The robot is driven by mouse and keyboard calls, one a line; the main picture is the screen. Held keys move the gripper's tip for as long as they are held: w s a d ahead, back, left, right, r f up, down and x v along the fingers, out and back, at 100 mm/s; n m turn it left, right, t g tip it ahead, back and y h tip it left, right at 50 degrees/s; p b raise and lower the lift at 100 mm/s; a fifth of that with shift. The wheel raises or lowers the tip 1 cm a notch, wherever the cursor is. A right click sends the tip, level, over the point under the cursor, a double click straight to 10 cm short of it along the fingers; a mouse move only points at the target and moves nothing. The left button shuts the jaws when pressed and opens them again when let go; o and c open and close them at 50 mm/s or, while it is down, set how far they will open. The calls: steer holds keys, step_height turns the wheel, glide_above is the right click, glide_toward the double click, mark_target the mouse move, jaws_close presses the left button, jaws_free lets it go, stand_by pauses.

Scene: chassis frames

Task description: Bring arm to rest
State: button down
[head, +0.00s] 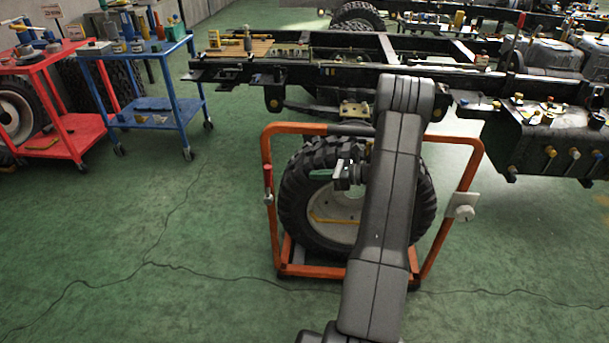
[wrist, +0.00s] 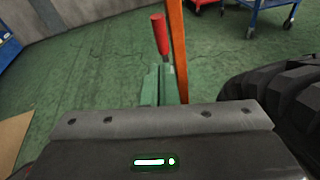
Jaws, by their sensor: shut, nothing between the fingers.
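My arm rises from the bottom of the head view, bends at the top, and hangs in front of the orange wheel frame (head: 266,160). My gripper (head: 342,176) is in front of the upper part of the tyre (head: 424,190), partly hidden by my arm. It is shut and empty. In the wrist view the fingers (wrist: 160,84) point toward the red handle (wrist: 160,34) and the frame's orange post (wrist: 178,50). Whether they touch is hard to tell, but the head view shows the handle well to the left of my gripper.
A black truck chassis (head: 290,71) stands behind the wheel frame. A red cart (head: 78,150) and a blue cart (head: 150,105) with tools stand at the left. Floor is open at the left front.

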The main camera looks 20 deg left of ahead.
steer(key=shift+d+r, duration=0.1)
steer(key=shift+d, duration=0.3)
steer(key=shift+a, duration=0.1)
